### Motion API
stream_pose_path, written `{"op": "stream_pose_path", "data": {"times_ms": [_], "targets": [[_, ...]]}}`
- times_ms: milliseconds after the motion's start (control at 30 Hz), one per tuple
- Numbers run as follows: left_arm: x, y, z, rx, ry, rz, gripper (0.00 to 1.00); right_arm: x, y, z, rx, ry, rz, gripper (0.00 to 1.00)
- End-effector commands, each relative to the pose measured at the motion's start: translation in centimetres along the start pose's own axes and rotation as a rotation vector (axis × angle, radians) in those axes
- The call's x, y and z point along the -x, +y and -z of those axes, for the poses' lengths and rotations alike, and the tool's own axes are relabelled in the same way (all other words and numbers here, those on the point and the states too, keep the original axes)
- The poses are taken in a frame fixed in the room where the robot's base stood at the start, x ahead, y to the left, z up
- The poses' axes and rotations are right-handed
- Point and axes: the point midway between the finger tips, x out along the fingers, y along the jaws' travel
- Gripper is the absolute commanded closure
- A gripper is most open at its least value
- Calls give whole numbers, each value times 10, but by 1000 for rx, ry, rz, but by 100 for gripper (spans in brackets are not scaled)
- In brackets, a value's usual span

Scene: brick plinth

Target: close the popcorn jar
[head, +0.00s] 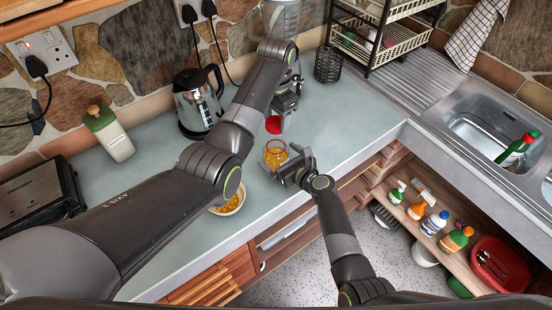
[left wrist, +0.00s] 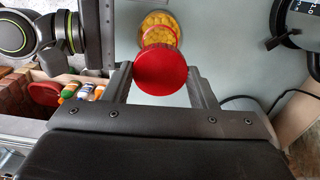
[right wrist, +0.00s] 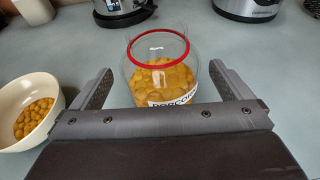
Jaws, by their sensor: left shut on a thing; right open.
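The popcorn jar (head: 275,153) is clear glass with a red ring at its open mouth and yellow kernels inside. It stands upright on the counter, and its label partly shows in the right wrist view (right wrist: 165,82). My left gripper (head: 283,110) is shut on the round red lid (head: 273,125), which also shows in the left wrist view (left wrist: 160,72). The lid is held off the jar, on its far side in the head view. My right gripper (right wrist: 160,72) is open, with its fingers on either side of the jar and visible gaps to the glass.
A white bowl of kernels (right wrist: 8,125) stands left of the jar in the right wrist view. The counter's front edge is close to the jar.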

Motion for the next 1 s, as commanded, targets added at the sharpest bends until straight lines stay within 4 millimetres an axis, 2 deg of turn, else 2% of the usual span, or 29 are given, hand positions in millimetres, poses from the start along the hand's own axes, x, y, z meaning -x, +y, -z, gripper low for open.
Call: {"op": "stream_pose_path", "data": {"times_ms": [200,533,1000], "targets": [[0,0,0,0,0,0,72,-10,0,0,1,1,1,2],[0,0,0,0,0,0,72,-10,0,0,0,1,1,3],[0,0,0,0,0,0,72,-10,0,0,0,2,1,64]]}}
